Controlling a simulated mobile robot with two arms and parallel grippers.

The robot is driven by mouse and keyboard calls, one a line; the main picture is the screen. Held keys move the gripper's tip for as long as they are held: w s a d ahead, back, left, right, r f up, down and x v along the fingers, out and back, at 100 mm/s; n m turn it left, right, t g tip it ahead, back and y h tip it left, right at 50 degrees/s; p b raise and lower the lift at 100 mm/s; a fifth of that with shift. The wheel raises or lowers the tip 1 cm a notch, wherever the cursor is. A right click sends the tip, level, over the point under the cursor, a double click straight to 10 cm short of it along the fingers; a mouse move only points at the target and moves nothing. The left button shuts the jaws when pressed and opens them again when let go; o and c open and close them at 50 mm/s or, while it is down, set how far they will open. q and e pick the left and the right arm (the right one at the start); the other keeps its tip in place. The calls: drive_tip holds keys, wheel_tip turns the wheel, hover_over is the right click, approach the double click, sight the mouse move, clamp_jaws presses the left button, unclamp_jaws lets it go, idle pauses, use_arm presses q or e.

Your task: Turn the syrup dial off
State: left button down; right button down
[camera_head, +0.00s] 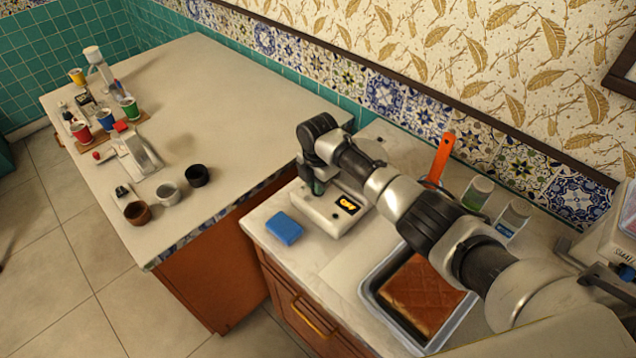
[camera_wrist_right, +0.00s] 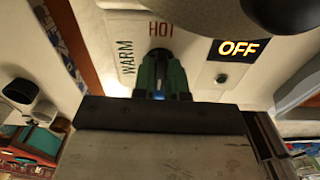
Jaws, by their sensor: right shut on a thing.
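The syrup warmer (camera_head: 322,217) is a white box on the right counter, with a lit yellow display (camera_head: 348,205). In the right wrist view its panel reads WARM and HOT, and the display (camera_wrist_right: 239,48) reads OFF. The dark dial (camera_wrist_right: 159,53) sits just below the word HOT and is mostly hidden between my fingers. My right gripper (camera_head: 316,186) comes down onto the left part of the box. In the right wrist view its green-sided fingers (camera_wrist_right: 161,76) are shut on the dial. My left gripper is not in view.
A blue sponge (camera_head: 284,228) lies left of the warmer. A tray with a brown slab (camera_head: 425,290), an orange-handled tool (camera_head: 440,158) and two glass jars (camera_head: 477,191) are nearby. The left counter (camera_head: 230,100) holds cups and small items; its back area is clear.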

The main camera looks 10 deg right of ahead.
drive_tip(key=shift+r+n, duration=0.1)
drive_tip(key=shift+n, duration=0.3)
drive_tip(key=c, duration=1.2)
unclamp_jaws()
drive_tip(key=shift+o, duration=0.2)
wheel_tip(320, 180, up, 11)
drive_tip(key=b, duration=0.1)
drive_tip(key=shift+b, duration=0.3)
drive_tip(key=shift+f, duration=0.2)
